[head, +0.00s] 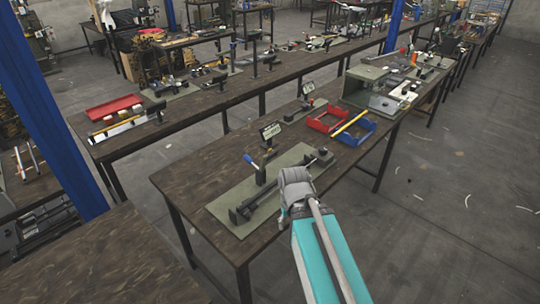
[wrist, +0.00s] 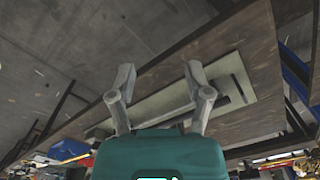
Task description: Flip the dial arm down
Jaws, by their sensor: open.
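On the near table, a press fixture (head: 262,176) with a blue-tipped handle, a dark post and a long dark bar stands on a pale green mat (head: 225,207). A small framed plate (head: 270,131) rises behind it. I cannot tell for sure which part is the dial arm. My teal arm reaches in from the bottom, and its grey end covers the mat's right front edge. In the wrist view my gripper (wrist: 159,66) is open and empty, its fingers spread in front of the green mat (wrist: 232,72). It appears apart from the fixture.
A red bin (head: 326,117) and a blue bin (head: 357,133) with a yellow bar sit right of the mat. Green machinery (head: 375,88) stands farther along the table. A blue column (head: 50,110) rises at the left. The table's left part is bare.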

